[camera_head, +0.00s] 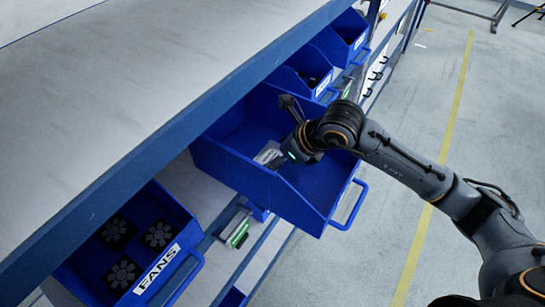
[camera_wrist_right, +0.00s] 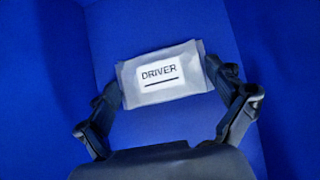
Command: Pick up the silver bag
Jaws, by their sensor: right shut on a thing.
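The silver bag (camera_wrist_right: 190,88) has a white label reading "DRIVER" and lies between the two fingers of my right gripper (camera_wrist_right: 162,78) in the wrist view. The fingertips touch its two short ends, so the gripper is shut on it. In the head view the bag (camera_head: 266,156) shows as a small pale patch inside a large blue bin (camera_head: 228,162), with my right gripper (camera_head: 285,152) reaching in from the right. The gripper hides part of the bag. I cannot tell whether the bag touches the bin floor. My left gripper is not in view.
A blue bin labelled "FANS" (camera_head: 178,280) holds several black fans at the lower left. More blue bins (camera_head: 298,78) stand behind, under the grey shelf top (camera_head: 150,75). The bin walls surround my right gripper. The floor (camera_head: 480,150) at the right is open.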

